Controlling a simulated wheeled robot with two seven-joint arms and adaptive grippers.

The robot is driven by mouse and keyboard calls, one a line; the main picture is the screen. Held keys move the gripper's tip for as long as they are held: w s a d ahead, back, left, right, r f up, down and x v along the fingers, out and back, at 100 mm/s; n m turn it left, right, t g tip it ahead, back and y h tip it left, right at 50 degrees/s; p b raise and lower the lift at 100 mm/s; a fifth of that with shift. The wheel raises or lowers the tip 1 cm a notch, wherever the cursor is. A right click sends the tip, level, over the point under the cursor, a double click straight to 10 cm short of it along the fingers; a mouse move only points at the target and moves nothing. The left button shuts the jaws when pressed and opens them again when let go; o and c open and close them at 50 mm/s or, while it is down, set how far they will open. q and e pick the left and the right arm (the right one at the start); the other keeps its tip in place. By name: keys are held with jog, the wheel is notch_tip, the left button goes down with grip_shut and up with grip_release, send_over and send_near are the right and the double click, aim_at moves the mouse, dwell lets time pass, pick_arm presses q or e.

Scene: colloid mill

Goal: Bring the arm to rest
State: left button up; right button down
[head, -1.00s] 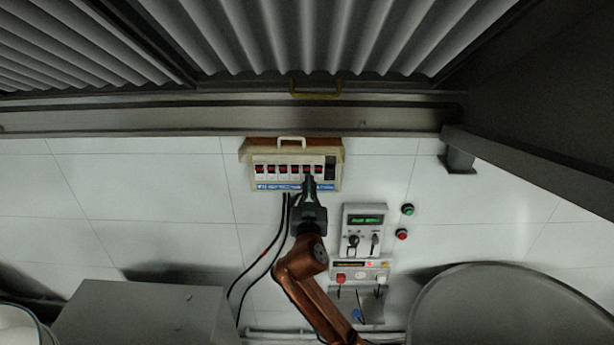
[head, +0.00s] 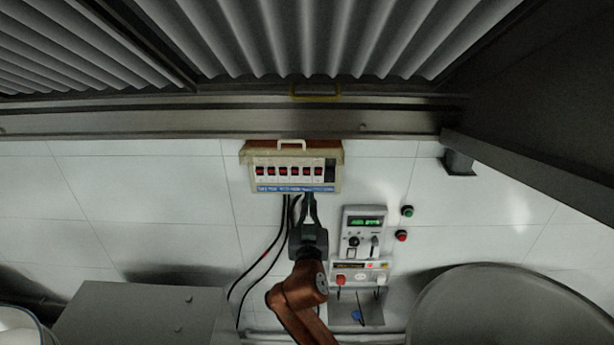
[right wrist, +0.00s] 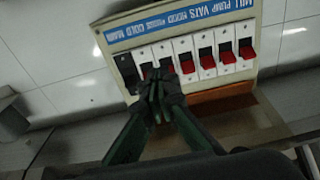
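My right gripper (head: 309,197) is just below the lower edge of the switch panel (head: 259,162) in the head view, with its copper-coloured arm coming up from below. In the right wrist view its two dark fingers (right wrist: 158,86) meet at the tips, shut and empty. They overlap the panel (right wrist: 118,20) and hide part of one switch in that picture. The panel is a beige box on the wall with a row of red rocker switches (right wrist: 226,52), one black switch (right wrist: 127,73) and a blue label strip. My left gripper is not in view.
A control box (head: 350,221) with a green display is right of my right gripper. Green (head: 407,212) and red (head: 401,236) buttons sit beside it. Black cables (head: 263,258) hang left of the gripper. A large round vessel (head: 490,300) is at lower right, a grey cabinet (head: 140,315) at lower left.

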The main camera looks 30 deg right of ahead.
jog(key=shift+s+a, duration=0.2)
jog(key=shift+s, duration=0.2)
